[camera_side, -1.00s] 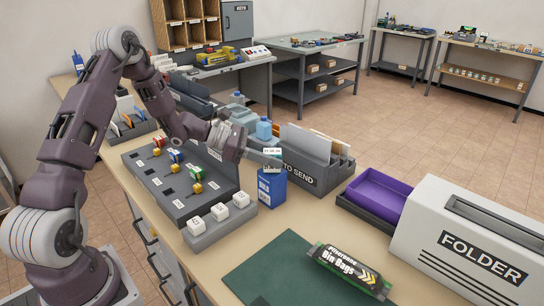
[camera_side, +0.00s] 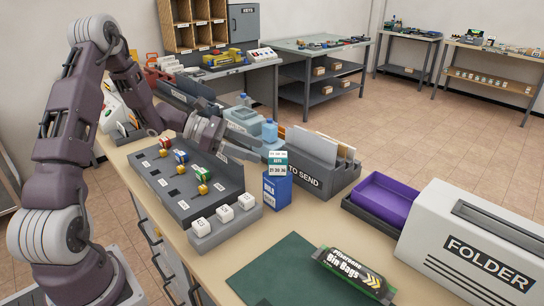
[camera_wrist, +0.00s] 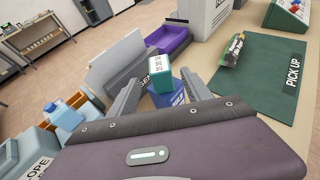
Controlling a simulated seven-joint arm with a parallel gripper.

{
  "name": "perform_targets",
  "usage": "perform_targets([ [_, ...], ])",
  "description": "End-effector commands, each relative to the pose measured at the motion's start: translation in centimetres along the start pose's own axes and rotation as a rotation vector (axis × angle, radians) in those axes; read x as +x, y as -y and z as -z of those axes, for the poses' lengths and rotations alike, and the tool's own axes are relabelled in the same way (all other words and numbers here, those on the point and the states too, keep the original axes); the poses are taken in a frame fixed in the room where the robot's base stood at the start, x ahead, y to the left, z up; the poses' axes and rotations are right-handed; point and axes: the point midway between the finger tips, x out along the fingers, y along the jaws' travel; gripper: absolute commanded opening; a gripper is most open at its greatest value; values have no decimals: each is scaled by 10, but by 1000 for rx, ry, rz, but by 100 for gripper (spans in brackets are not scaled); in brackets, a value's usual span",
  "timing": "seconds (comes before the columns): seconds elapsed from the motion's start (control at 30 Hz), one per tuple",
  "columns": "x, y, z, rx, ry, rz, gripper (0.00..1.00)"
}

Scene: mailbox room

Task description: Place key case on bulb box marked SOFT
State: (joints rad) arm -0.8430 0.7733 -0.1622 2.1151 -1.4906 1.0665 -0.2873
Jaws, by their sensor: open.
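A small teal-and-white case with rows of dark characters, seemingly the key case (camera_side: 278,163), stands on top of a blue box (camera_side: 277,192) in the side view. The blue box has pale lettering too small to read surely, so I cannot confirm the SOFT mark. My gripper (camera_side: 243,153) is open and empty, to the left of the case and apart from it. In the wrist view, the case (camera_wrist: 161,76) shows ahead between my two spread fingers (camera_wrist: 165,79). Part of the blue box (camera_wrist: 162,101) shows beneath it.
A grey letter holder marked TO SEND (camera_side: 312,178) stands close behind the boxes. A stepped grey rack (camera_side: 190,188) with white cubes is at left. A purple tray (camera_side: 386,196), a FOLDER box (camera_side: 470,245) and bin bags (camera_side: 352,274) on a green mat (camera_side: 285,275) lie to the right.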

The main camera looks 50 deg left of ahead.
Motion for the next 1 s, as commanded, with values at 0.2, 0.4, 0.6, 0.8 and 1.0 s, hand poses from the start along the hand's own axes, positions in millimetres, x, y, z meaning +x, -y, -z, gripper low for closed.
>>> perform_targets([
  [0.2, -39, 0, 0, 0, 1, -2, 58],
  [0.4, -43, 5, -5, 22, -7, 15, 58],
  [0.6, -22, 121, -76, 555, -201, 331, 58],
  [0.8, -66, 270, -93, 1449, -478, 709, 58],
  [1.0, -129, 314, -76, 2162, -691, 839, 58],
])
